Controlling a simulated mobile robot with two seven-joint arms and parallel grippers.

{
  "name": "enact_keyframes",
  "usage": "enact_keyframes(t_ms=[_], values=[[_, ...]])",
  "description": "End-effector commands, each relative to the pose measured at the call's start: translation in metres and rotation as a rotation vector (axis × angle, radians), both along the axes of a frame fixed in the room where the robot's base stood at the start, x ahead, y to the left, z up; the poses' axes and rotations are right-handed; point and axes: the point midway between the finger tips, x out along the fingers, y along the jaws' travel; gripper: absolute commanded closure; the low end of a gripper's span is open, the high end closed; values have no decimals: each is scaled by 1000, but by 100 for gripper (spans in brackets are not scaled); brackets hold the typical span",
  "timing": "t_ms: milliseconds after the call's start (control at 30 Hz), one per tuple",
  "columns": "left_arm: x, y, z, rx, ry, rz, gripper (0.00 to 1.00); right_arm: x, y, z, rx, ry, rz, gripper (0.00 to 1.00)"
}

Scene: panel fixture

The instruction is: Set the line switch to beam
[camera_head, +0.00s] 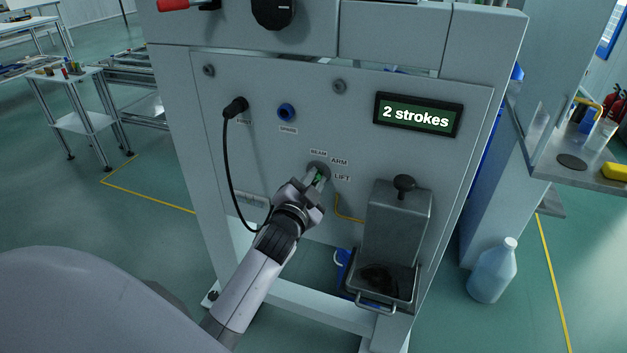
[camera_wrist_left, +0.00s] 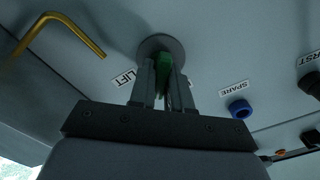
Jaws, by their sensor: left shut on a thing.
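The line switch (camera_head: 317,165) is a round grey dial with a green lever on the panel (camera_head: 270,80), among the labels BEAM (camera_head: 318,153), ARM (camera_head: 340,161) and LIFT (camera_head: 342,177). My left gripper (camera_head: 318,178) reaches it from below and is shut on the green lever. In the left wrist view, the green lever (camera_wrist_left: 163,72) sits between the fingers (camera_wrist_left: 161,85), and the LIFT label (camera_wrist_left: 124,78) is left of the dial. The fingers hide much of the lever, so I cannot tell its exact setting. My right gripper is not in view.
A black plug (camera_head: 235,107) with a hanging cable is left of the blue SPARE socket (camera_head: 287,113). A display (camera_head: 418,115) reads "2 strokes". A bent yellow pipe (camera_head: 347,211) and a grey box (camera_head: 397,225) with a black knob stand right of my gripper.

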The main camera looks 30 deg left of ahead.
Motion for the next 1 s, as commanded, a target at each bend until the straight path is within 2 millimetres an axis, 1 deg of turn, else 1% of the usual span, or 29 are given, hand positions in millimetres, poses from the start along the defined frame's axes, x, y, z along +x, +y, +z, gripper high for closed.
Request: enact_keyframes(t_ms=[600,800,1000], values=[[-1,2,3,-474,-111,2,100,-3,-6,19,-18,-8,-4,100],[-1,3,2,-598,-140,1,100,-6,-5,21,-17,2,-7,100],[-1,3,1,-674,-160,1,100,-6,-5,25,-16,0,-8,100]])
